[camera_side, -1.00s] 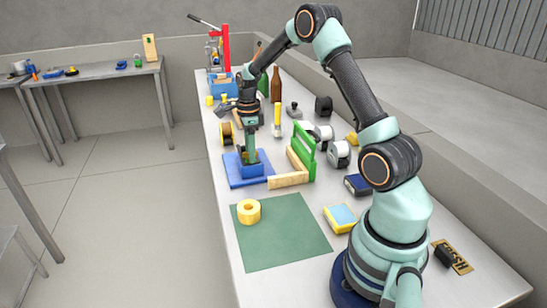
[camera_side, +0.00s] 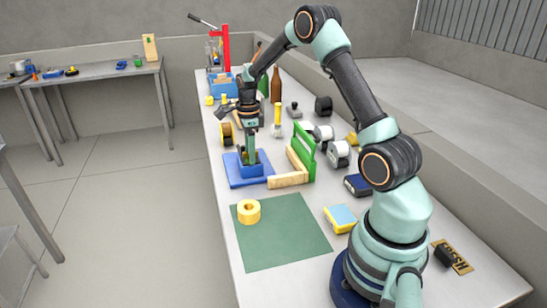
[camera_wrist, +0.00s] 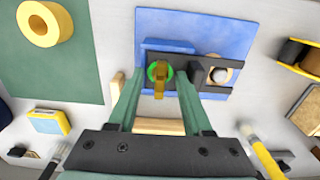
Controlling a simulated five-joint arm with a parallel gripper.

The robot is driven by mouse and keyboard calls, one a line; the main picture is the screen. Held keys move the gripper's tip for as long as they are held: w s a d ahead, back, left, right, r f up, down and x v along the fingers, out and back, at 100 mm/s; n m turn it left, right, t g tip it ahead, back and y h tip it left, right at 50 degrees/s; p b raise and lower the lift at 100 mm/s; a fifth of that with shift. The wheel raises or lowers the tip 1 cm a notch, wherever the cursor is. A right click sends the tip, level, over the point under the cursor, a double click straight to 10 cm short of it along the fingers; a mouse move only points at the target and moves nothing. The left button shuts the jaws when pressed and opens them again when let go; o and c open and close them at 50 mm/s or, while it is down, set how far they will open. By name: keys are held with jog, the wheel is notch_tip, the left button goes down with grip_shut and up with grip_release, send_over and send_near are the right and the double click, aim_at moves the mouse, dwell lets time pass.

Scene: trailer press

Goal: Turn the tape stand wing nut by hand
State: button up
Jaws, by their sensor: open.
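The tape stand has a blue base plate (camera_wrist: 245,20) lying flat on the bench; it also shows in the side view (camera_side: 236,181). On it, in the wrist view, a gold wing nut (camera_wrist: 160,82) sits in front of a green ring. Dark parts lie on both sides of it. My gripper (camera_wrist: 160,78) is open, with one teal finger on each side of the wing nut. In the side view my gripper (camera_side: 251,163) points down into the blue stand. I cannot tell whether the fingers touch the nut.
A yellow tape roll (camera_side: 249,211) lies on a green mat (camera_side: 285,245) nearer the arm base. A green frame with a wooden piece (camera_side: 288,180) stands close to the right of the stand. Bottles (camera_side: 276,84) and other tools stand farther back. The mat is mostly clear.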

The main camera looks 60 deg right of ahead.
grip_shut()
jog(key=shift+n, duration=1)
jog(key=shift+r, duration=0.1)
jog(key=n, duration=0.5)
jog(key=shift+r, duration=0.1)
